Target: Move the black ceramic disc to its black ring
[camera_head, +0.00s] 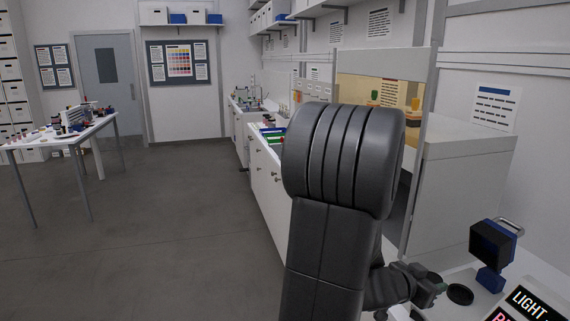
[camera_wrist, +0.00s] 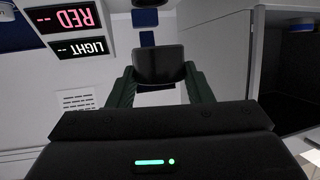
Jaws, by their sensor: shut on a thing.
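My gripper (camera_head: 432,287) is at the lower right in the head view, low over the white worktop. It also shows in the wrist view (camera_wrist: 160,76), where its two fingers are shut on the sides of a dark piece. This piece is the black ceramic disc (camera_wrist: 159,62). In the head view the disc (camera_head: 460,294) shows as a small dark oval at the fingertips. I cannot tell how high it is above the worktop. I cannot make out the black ring for certain in either view.
A black and blue device (camera_head: 491,244) stands just beyond the disc. A black sign reading LIGHT (camera_head: 535,301) lies at the lower right; it shows upside down in the wrist view (camera_wrist: 82,47). A tall grey-white cabinet (camera_head: 460,185) stands behind.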

